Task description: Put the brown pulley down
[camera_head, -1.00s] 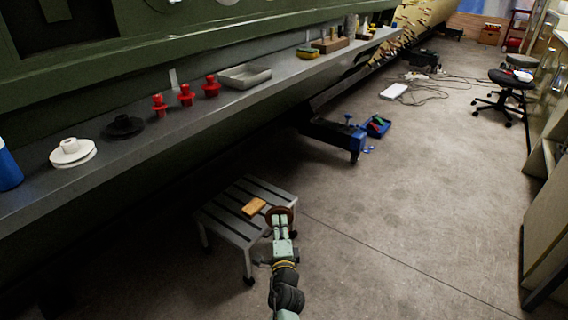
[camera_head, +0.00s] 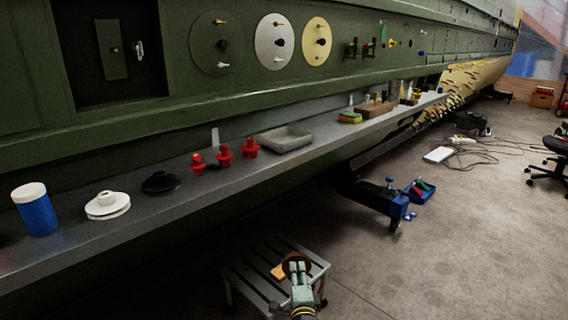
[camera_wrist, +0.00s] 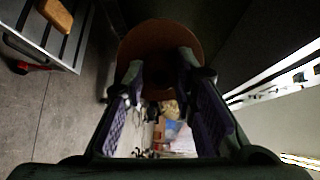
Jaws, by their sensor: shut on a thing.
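The brown pulley (camera_head: 297,260) is held in my gripper (camera_head: 300,272), low in the head view, in front of the small slatted step stool (camera_head: 245,287). In the wrist view the pulley (camera_wrist: 160,42) shows as a brown disc between the fingertips of my gripper (camera_wrist: 163,75), which is shut on it. The pulley is in the air; its height above the stool is hard to tell. A wooden block (camera_head: 278,272) lies on the stool beside the pulley in the head view, and it also shows at the upper left of the wrist view (camera_wrist: 57,14).
The long grey shelf (camera_head: 235,190) carries a blue jar (camera_head: 36,212), a white pulley (camera_head: 107,205), a black pulley (camera_head: 161,183), red parts (camera_head: 224,158) and a grey tray (camera_head: 285,139). Bare shelf shows between them. A blue toolbox (camera_head: 418,191) sits on the floor.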

